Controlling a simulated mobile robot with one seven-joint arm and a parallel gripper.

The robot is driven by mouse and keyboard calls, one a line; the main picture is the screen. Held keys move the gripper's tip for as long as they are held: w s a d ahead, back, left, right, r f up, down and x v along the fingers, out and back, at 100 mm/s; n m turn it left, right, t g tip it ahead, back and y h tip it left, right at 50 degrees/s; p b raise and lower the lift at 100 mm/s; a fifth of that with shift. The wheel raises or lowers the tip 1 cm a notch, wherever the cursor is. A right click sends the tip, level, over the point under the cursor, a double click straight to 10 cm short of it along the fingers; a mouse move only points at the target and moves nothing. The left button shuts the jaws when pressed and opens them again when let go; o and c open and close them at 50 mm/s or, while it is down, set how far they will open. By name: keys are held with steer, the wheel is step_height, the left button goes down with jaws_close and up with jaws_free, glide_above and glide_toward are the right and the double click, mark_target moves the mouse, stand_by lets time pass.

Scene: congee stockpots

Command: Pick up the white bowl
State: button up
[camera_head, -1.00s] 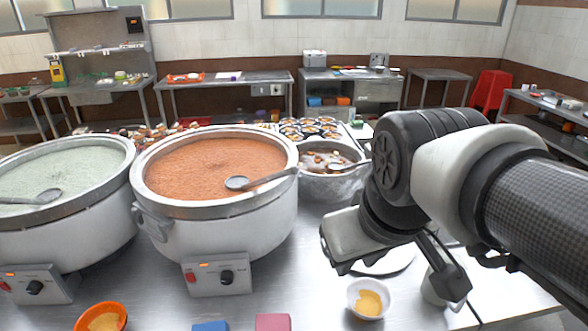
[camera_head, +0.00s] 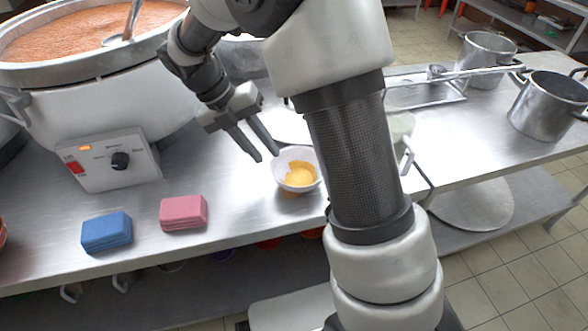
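The white bowl (camera_head: 287,183) stands on the steel counter near its front edge, with something yellow-orange inside. My arm partly covers the area to its right. My gripper (camera_head: 266,157) is just left of and behind the bowl in the picture, pointing down and to the right. Its two dark fingers are apart with nothing visible between them. I cannot tell whether a fingertip touches the bowl's rim.
A pink sponge stack (camera_head: 184,213) and a blue sponge stack (camera_head: 107,233) lie left of the bowl. A large pot (camera_head: 90,95) with orange-brown congee stands behind them. Two metal pots (camera_head: 548,105) are at the right. The counter (camera_head: 238,215) is bare between the pink stack and the bowl.

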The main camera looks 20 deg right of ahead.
mark_target(274, 165)
steer(key=b+x, duration=0.1)
steer(key=x, duration=0.2)
steer(key=b+x, duration=0.1)
steer(key=x, duration=0.2)
steer(key=shift+w+f, duration=0.2)
steer(key=shift+c, duration=0.4)
jaws_close()
